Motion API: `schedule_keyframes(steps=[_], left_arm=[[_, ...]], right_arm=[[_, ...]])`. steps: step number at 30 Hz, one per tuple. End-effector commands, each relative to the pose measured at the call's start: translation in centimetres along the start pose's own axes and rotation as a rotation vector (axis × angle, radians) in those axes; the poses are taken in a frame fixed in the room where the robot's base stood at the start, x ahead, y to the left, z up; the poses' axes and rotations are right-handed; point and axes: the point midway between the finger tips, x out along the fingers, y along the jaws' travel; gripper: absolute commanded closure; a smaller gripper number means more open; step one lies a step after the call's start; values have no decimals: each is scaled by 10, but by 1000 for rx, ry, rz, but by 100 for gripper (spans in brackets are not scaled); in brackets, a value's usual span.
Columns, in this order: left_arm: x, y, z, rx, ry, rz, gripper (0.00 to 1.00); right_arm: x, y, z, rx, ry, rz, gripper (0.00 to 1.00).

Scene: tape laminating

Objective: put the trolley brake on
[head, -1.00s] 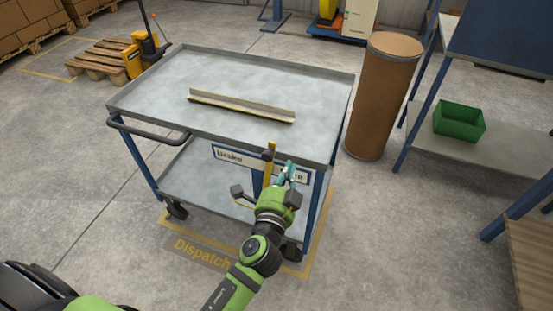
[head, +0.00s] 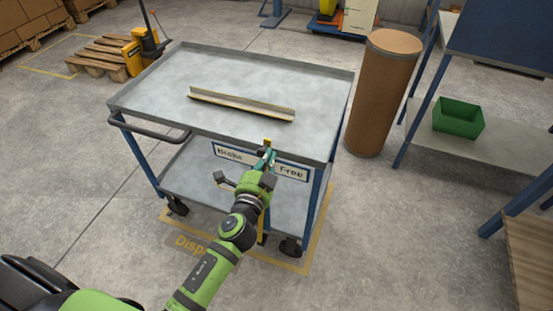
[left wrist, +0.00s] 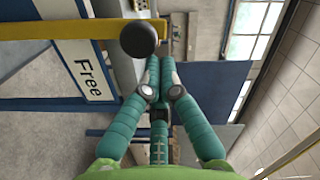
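The trolley (head: 150,95) has a yellow brake lever (head: 267,142) at its near side, between a "Brake" label (head: 229,154) on the left and a "Free" label (head: 291,172) on the right. The lever stands about upright. In the left wrist view the yellow bar (left wrist: 60,29) ends in a black knob (left wrist: 138,39) just ahead of my fingertips. My left gripper (head: 266,158) is at the lever's upper end and covers part of it. Its teal fingers (left wrist: 159,62) are together with nothing seen between them. I cannot tell whether they touch the knob. My right gripper is out of view.
An angled metal strip (head: 240,105) lies on the trolley's top. A brown drum (head: 383,95) stands close to the trolley's right. A shelf with a green bin (head: 458,118) is further right. A pallet (head: 103,59) and yellow pallet truck are at the back left. Floor left of the trolley is clear.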

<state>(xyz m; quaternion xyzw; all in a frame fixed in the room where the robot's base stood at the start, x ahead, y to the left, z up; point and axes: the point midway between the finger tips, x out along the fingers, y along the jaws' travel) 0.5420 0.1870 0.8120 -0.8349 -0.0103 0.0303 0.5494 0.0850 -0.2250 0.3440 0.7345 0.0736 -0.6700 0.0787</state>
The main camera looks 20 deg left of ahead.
Motion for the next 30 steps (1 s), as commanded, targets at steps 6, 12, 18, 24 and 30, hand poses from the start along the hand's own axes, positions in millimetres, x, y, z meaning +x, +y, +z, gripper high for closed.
schedule_keyframes(steps=[6, 12, 18, 24, 30], left_arm=[[5, -30, 54, -33, -5, 2, 100], [7, -40, 82, -37, -4, 2, 100], [7, -41, 88, -36, -9, 1, 100], [7, -40, 89, -36, -13, 4, 100], [11, -50, 83, -37, -10, 3, 100]], right_arm=[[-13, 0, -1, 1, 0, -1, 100], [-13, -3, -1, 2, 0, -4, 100], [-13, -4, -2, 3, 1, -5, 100], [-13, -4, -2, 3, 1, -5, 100], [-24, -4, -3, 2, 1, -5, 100]])
